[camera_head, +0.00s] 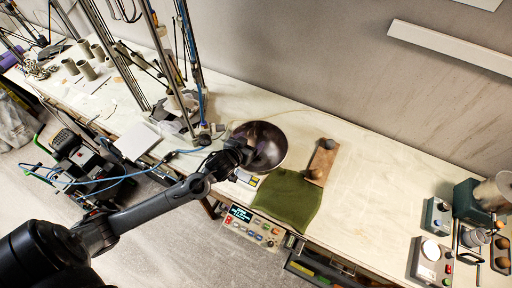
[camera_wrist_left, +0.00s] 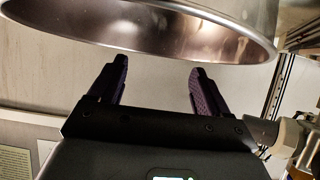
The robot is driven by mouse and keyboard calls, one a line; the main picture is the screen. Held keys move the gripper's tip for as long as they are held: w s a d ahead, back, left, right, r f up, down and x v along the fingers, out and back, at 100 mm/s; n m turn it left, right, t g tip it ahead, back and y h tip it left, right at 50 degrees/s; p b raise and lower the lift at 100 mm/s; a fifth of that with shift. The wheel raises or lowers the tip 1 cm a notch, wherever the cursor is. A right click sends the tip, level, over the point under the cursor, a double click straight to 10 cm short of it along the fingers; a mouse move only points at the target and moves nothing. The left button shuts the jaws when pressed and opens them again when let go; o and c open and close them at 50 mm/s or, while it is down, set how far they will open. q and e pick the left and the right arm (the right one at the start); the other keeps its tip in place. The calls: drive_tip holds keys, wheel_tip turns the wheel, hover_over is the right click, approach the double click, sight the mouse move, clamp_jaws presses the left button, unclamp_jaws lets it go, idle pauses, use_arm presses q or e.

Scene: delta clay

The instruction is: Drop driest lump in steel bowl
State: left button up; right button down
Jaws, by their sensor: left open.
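The steel bowl (camera_head: 270,150) stands on the bench, left of the green cloth. Its rim and shiny wall fill the top of the left wrist view (camera_wrist_left: 180,28). My left gripper (camera_head: 243,150) is at the bowl's left side. In the left wrist view its two fingers (camera_wrist_left: 158,70) are apart with nothing between them, just below the rim. A brown board (camera_head: 321,162) right of the bowl carries a darker lump (camera_head: 328,144) at its far end and a brown lump (camera_head: 315,174) at its near end. I cannot tell which is driest. The bowl's floor is too dark to read.
A green cloth (camera_head: 282,200) hangs over the bench's front edge, beside a control panel (camera_head: 250,226). Metal stands with tubes (camera_head: 190,60) rise left of the bowl. Grey boxes and a green machine (camera_head: 468,205) stand at the right.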

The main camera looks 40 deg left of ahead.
use_arm(q)
drive_tip(key=v, duration=0.9)
drive_tip(key=shift+s+r+b, duration=0.15)
drive_tip(key=shift+s+b, duration=0.2)
drive_tip(key=shift+d, duration=0.1)
drive_tip(key=s+d+f+m+g+h, duration=0.1)
drive_tip(key=s+d+f+m+g, duration=0.15)
drive_tip(key=s+d+g, duration=0.4)
drive_tip(key=s+d+f+m+g+h, duration=0.1)
drive_tip(key=s+d+f+m+g, duration=0.2)
drive_tip(key=s, duration=0.7)
wheel_tip(320, 180, up, 12)
drive_tip(key=d+n+t+p, duration=0.1)
drive_tip(key=p, duration=1.1)
drive_tip(key=shift+r+p, duration=0.15)
drive_tip(key=shift+p, duration=0.15)
drive_tip(key=shift+d+n, duration=0.1)
drive_tip(key=shift+n, duration=0.15)
